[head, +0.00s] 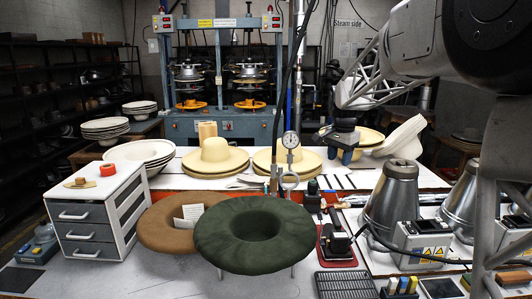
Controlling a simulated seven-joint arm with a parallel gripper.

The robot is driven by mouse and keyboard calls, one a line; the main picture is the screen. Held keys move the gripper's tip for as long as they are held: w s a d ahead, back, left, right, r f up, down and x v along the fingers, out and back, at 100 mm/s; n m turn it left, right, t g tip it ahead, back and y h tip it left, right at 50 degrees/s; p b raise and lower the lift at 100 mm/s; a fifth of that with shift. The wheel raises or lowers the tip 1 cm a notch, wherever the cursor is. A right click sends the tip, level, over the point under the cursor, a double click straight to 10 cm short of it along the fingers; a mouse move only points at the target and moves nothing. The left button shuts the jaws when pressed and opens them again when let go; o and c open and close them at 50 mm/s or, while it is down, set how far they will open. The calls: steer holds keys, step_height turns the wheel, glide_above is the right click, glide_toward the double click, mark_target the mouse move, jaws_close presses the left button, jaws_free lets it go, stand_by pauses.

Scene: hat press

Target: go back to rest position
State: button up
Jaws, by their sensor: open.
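My gripper (345,154) shows in the head view, right of centre, hanging below the dark wrist of my arm. It points down over the far part of the white table (422,184). Its fingers are small in the picture, and no object shows between them. A light hat stack stands just left of it, and cream hats (400,140) lean just right of it. I cannot tell whether it touches anything.
Straw hats (215,154) sit on the back table. Metal cones (393,205) stand at right, a drawer box (92,217) at left. A blue press (218,75) stands behind.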

steer(key=s+a+r+n, duration=0.2)
steer(key=s+n, duration=0.1)
steer(key=s, duration=1.1)
steer(key=s+a+f+n, duration=0.1)
steer(key=s+f+n, duration=0.1)
steer(key=s, duration=0.9)
steer(key=s+a+f+n+t, duration=0.1)
steer(key=s+f, duration=0.4)
steer(key=s, duration=0.7)
steer(key=s+f+n, duration=0.3)
steer(key=s, duration=0.8)
steer(key=shift+s+a+f+n, duration=0.25)
steer(key=shift+a+f+n, duration=0.05)
steer(key=shift+a+f, duration=0.1)
